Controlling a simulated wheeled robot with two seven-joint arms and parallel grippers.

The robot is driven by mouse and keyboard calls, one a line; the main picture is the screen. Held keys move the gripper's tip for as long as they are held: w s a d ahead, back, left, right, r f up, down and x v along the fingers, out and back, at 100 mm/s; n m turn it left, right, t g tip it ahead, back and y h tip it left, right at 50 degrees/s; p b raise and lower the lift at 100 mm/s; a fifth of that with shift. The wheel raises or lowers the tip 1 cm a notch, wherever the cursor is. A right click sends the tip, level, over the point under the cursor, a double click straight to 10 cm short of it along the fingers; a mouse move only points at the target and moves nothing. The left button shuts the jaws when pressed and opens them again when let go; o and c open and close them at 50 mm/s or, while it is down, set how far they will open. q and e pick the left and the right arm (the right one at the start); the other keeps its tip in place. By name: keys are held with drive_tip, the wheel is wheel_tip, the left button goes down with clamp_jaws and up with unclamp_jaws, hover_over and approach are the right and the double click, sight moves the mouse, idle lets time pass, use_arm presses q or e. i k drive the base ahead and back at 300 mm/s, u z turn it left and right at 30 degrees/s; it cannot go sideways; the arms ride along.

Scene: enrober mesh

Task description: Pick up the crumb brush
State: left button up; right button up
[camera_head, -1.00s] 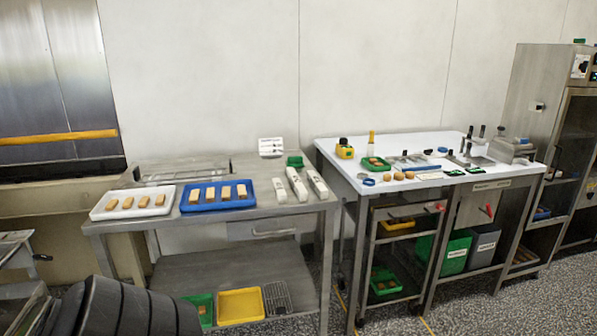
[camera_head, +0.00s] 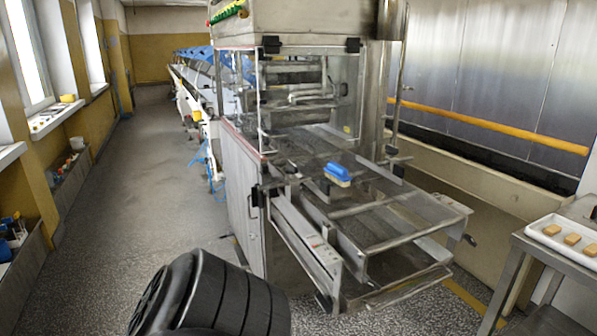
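A brush with a blue back and pale bristles, which looks like the crumb brush (camera_head: 337,173), lies on the metal bed of the enrober machine (camera_head: 370,230), near its clear-walled housing. Nothing of mine touches it. Neither of my grippers shows in the view. A dark ribbed part of my own body shows at the bottom, well in front of the machine.
A steel table (camera_head: 567,262) with a white tray (camera_head: 552,231) of biscuits stands at the right edge. The machine's frame juts out toward me. Open floor (camera_head: 150,225) lies left of the machine, with windows along the left wall.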

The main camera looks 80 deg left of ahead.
sight(335, 172)
drive_tip(key=u, duration=2.2)
